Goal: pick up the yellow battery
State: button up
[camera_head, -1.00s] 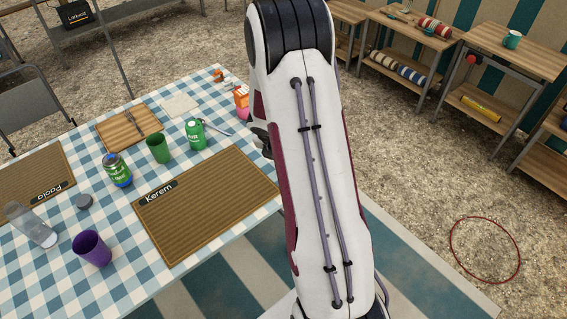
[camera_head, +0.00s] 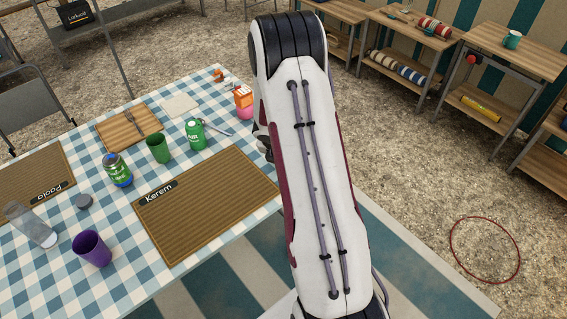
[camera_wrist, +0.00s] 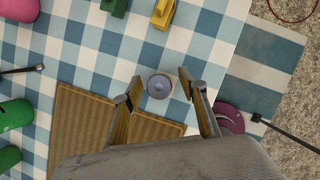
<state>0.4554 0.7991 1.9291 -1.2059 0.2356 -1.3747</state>
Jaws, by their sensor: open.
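In the wrist view a yellow block-shaped thing (camera_wrist: 162,12), which looks like the yellow battery, lies on the checked tablecloth (camera_wrist: 105,48) at the top edge, partly cut off. A similar green block (camera_wrist: 115,6) lies to its left. My gripper (camera_wrist: 159,76) is open and empty, its fingers pointing up the picture, with the yellow thing beyond the fingertips. A small round grey thing (camera_wrist: 159,88) shows between the fingers; I cannot tell its height. In the head view my arm hides my gripper and the yellow thing.
A green cup (camera_head: 158,148), a jar (camera_head: 117,170) and a purple cup (camera_head: 91,248) stand left.

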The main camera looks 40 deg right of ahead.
grip_shut()
jog(key=shift+r, duration=0.15)
dwell(0.4)
notch_tip(320, 180, up, 18)
dwell(0.9)
dwell(0.6)
